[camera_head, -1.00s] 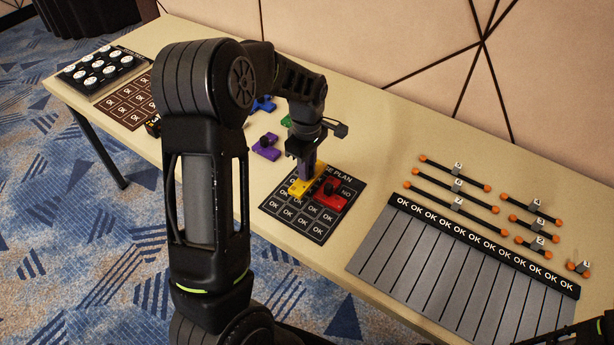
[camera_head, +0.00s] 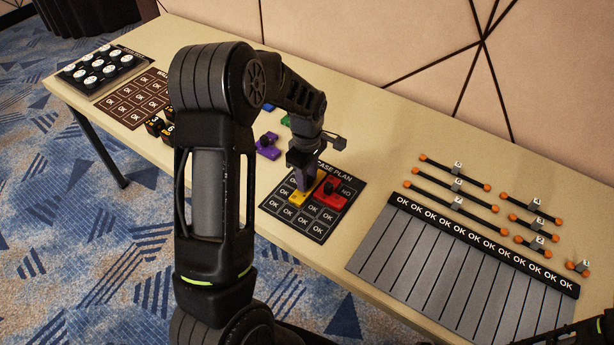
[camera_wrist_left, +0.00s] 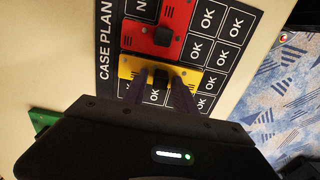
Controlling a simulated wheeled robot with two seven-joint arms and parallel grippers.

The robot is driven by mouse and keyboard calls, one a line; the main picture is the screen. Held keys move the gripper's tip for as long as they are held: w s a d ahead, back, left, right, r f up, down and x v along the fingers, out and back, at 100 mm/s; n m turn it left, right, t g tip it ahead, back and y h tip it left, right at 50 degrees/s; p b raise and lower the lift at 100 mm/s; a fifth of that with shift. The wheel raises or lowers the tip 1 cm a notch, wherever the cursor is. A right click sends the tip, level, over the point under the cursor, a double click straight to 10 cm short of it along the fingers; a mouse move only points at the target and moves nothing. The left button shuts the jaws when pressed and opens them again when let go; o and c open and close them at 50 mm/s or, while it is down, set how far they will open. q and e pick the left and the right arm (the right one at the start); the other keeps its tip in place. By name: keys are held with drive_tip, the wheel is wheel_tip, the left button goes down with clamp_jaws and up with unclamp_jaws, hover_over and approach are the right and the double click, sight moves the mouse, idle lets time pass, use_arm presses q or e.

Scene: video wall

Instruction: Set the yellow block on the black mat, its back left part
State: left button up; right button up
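The yellow block (camera_head: 297,197) lies on the back left part of the black mat (camera_head: 318,236), left of the red block (camera_head: 331,196). It also shows in the wrist view (camera_wrist_left: 128,71), flat beside the red block (camera_wrist_left: 160,22), with a dark knob on top. My left gripper (camera_head: 304,184) is down over the yellow block. In the wrist view its two fingers (camera_wrist_left: 161,86) stand apart on either side of the knob, seemingly with a small gap. A dark part of my right arm shows at the lower right corner; its fingers cannot be made out.
A brown mat (camera_head: 130,105) and a tray of white discs (camera_head: 97,68) lie to the left.

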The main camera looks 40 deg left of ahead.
use_arm(q)
drive_tip(key=shift+o, duration=0.3)
drive_tip(key=shift+r, duration=0.1)
drive_tip(key=shift+r, duration=0.2)
wheel_tip(320, 180, up, 12)
drive_tip(key=shift+f, duration=0.15)
drive_tip(key=shift+f, duration=0.1)
idle(0.5)
